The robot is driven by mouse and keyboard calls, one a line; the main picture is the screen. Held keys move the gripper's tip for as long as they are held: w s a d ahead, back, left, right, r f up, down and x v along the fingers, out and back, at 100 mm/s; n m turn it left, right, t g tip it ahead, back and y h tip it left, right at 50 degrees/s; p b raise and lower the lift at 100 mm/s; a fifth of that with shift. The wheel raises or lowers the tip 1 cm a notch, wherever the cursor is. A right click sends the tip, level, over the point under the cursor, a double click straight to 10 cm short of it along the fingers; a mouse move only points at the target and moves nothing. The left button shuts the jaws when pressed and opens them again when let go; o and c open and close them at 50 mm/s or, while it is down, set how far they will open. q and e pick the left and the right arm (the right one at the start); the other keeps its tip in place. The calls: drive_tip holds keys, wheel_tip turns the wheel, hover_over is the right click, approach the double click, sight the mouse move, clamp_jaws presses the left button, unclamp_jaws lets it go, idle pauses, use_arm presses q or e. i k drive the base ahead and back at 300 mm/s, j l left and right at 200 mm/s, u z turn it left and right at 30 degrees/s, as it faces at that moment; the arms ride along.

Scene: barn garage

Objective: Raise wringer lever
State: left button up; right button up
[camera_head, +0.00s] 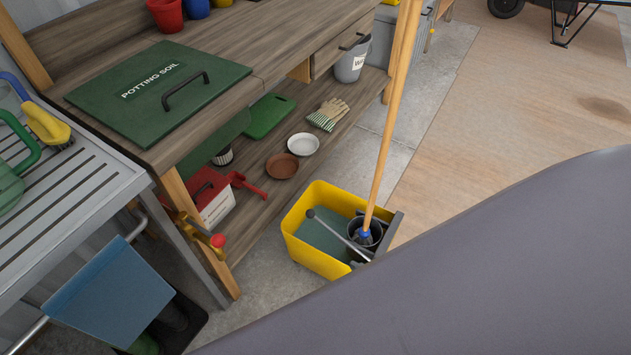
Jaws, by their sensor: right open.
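The yellow mop bucket (298,250) stands on the concrete floor beside the workbench. A dark wringer (377,243) sits at its right end, and a mop (387,130) with a long wooden handle stands in it, leaning slightly. The wringer lever (338,234) is a thin grey rod with a dark knob. It slants low across the bucket, its knob end to the left and its other end by the wringer. A large smooth grey part of mine fills the lower right and hides the bucket's lower edge. I see neither gripper.
The wooden workbench (240,40) has a green potting soil lid (150,110) on top and a lower shelf with dishes and gloves (327,114). A slatted grey table (75,205) stands at left. Floor (500,120) right of the mop is clear.

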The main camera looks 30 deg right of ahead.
sight(310, 214)
drive_tip(key=z, duration=0.8)
